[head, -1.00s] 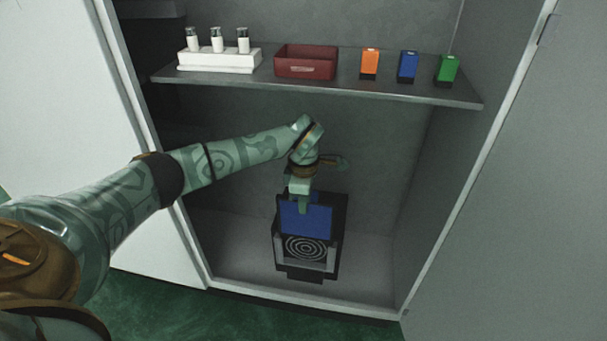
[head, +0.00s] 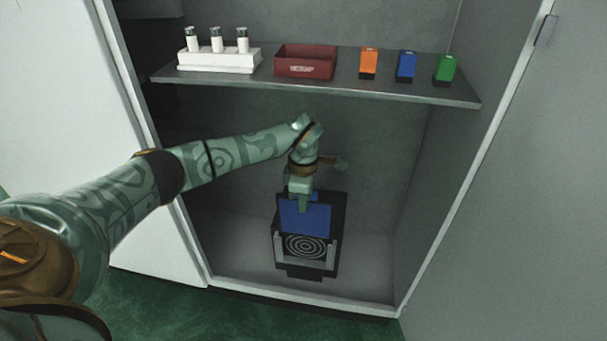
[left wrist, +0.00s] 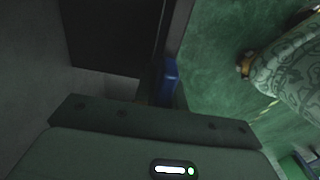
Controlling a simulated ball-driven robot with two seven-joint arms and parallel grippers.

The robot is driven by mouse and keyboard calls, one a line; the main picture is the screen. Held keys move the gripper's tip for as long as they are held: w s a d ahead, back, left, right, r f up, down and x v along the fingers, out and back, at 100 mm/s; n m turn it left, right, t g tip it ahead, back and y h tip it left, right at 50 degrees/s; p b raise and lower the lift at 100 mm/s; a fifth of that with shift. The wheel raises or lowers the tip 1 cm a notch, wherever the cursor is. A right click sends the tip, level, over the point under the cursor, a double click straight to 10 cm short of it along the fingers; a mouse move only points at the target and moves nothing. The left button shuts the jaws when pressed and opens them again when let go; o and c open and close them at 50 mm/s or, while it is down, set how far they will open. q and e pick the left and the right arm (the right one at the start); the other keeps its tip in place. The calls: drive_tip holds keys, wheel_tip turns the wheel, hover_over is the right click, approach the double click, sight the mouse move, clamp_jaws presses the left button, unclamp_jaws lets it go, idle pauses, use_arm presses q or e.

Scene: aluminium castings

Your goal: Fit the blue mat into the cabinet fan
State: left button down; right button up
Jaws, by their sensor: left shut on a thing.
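The blue mat (head: 318,219) stands upright in the cabinet fan (head: 334,258), a dark housing with a round ringed grille at its front, on the cabinet floor. My left gripper (head: 303,206) is shut on the top part of the mat and reaches down on it from above. The gripper hides a strip of the mat. I cannot tell whether the mat is fully seated. In the left wrist view a narrow blue edge of the mat (left wrist: 170,82) shows beyond the gripper body. My right gripper is in neither view.
A shelf (head: 330,91) above holds a white rack (head: 220,61) with white bottles, a red bin (head: 306,63), and orange (head: 369,63), blue (head: 406,66) and green (head: 445,69) boxes. Cabinet walls stand on both sides. The floor right of the fan is clear.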

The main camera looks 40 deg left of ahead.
sight(304, 235)
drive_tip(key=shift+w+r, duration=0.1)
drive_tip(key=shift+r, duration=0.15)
